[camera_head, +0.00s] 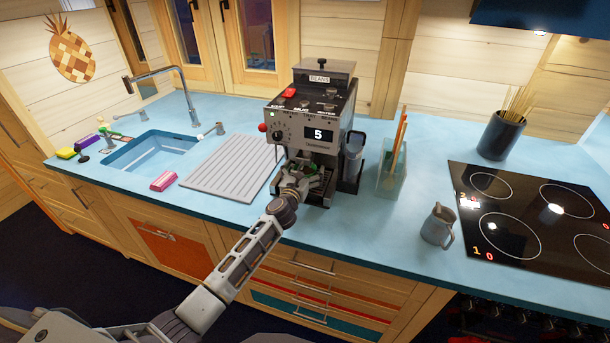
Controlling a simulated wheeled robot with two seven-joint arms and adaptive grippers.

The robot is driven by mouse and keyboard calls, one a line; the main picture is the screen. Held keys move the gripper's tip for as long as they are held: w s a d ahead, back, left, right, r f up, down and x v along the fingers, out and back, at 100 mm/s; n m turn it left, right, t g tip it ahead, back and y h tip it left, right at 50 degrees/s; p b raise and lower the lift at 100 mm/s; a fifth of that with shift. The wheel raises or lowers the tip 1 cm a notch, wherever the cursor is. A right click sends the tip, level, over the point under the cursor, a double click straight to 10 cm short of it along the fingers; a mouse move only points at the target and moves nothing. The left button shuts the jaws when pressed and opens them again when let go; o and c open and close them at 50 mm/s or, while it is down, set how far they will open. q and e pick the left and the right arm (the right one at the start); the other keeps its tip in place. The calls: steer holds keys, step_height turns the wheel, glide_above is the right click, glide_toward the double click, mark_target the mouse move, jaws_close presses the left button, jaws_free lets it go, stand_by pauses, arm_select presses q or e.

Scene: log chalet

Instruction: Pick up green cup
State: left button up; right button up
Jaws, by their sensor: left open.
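The coffee machine (318,95) stands on the blue counter with a lit display reading 5. A small green thing, likely the green cup (311,167), shows in the machine's lower bay under its front. It is mostly hidden by my left gripper (303,178). My left arm reaches up from the bottom of the view, and its open gripper is at the bay, right at the green cup. I cannot tell whether the fingers touch the cup. My right gripper is not in view.
A grey drainboard (222,168) and sink (165,153) lie left of the machine. A glass holder with utensils (391,175), a grey jug (438,225) and a black cooktop (530,215) are to the right. A pink sponge (163,181) lies near the front edge.

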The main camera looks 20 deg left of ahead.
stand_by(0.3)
arm_select(q)
steer(key=c, duration=1.2)
steer(key=shift+c, duration=0.9)
steer(key=shift+d+r, duration=0.1)
steer(key=shift+r, duration=0.05)
